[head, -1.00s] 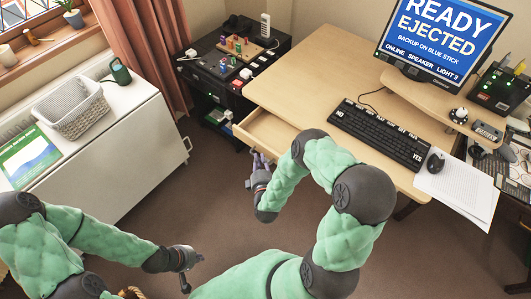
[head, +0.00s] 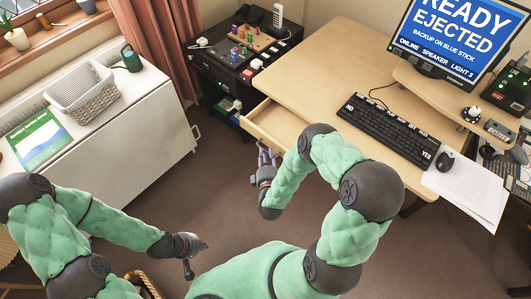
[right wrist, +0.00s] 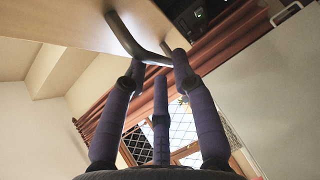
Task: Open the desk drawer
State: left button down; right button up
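The light wood desk (head: 315,75) has its drawer (head: 264,113) pulled partly out at the left end, with part of the inside showing. In the right wrist view, the drawer's dark curved handle (right wrist: 135,42) stands out from the pale drawer front (right wrist: 85,25). My right gripper (head: 267,156) is just in front of the drawer. In the right wrist view its fingers (right wrist: 160,68) are straight and spaced apart, with their tips at the handle. I cannot tell whether they touch it. My left gripper (head: 196,257) hangs empty over the floor with fingers spread, far from the drawer.
A black cabinet (head: 228,80) with small items stands left of the desk. A white cabinet (head: 150,115) with a basket (head: 85,98) is further left. A keyboard (head: 385,132), monitor (head: 450,35) and papers (head: 470,195) occupy the desk's right. Brown floor before the drawer is clear.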

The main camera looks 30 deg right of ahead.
jog(key=v, duration=1)
jog(key=shift+s, duration=0.25)
jog(key=shift+w+a, duration=0.1)
jog(key=shift+a, duration=0.05)
jog(key=w+a+f+m+g+y+p, duration=0.1)
jog(key=w+a+f+m+g+y, duration=0.1)
jog(key=a+f+m+g+y, duration=0.5)
jog(key=s+a+m+g+y+p, duration=0.1)
jog(key=s+a+m+g+y, duration=0.2)
jog(key=s+m+g, duration=0.4)
jog(key=s+a, duration=0.1)
jog(key=s, duration=0.4)
jog(key=shift+g, duration=0.4)
jog(key=shift+w+a, duration=0.1)
